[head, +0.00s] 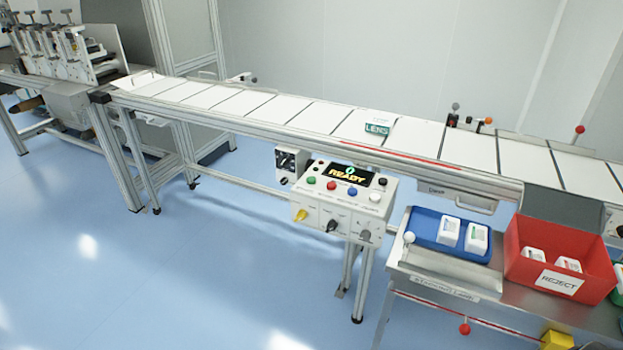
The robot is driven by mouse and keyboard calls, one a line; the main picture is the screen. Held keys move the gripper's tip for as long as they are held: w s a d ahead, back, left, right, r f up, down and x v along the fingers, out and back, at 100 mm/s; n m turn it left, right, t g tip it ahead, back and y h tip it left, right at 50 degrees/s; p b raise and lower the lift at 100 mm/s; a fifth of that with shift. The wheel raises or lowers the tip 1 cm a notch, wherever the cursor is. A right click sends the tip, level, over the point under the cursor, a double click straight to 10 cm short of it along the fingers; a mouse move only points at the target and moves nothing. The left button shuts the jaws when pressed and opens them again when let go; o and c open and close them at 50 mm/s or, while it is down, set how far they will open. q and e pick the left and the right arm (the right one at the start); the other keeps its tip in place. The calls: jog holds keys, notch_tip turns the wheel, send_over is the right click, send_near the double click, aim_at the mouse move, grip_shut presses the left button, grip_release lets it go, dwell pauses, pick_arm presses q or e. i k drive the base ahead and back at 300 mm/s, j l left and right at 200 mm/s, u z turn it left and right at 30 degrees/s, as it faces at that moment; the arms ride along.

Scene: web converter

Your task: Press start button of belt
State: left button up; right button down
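A white control panel (345,207) hangs on the front of the conveyor belt (312,116). Its small dark screen (345,175) reads READY in yellow with a green symbol above. Below the screen sits a row of buttons: a green button (311,180) at the left end, then a red button (331,186), a blue button (351,191) and a white button (375,197). The front face has a yellow knob (300,215), a black knob (332,225) and a grey knob (364,235). Button labels are too small to read. Neither gripper is in view.
A green and white LENS box (376,130) is on the belt. A smaller control box (290,162) hangs left of the panel. At right, a metal table (420,262) holds a blue tray (417,222) and a red REJECT bin (521,271). The blue floor (190,270) in front is clear.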

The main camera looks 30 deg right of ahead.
aim_at(310, 180)
jog(key=i+z, duration=0.1)
jog(key=z, duration=0.3)
jog(key=i+j+z, duration=0.1)
jog(key=z, duration=0.25)
jog(key=i+j+z, duration=0.15)
jog(key=i+j, duration=0.2)
jog(key=i+j+z, duration=0.15)
jog(key=i+j, duration=0.2)
jog(key=j, duration=0.2)
jog(key=i+j+z, duration=0.15)
jog(key=i+j, duration=0.15)
jog(key=j, duration=0.2)
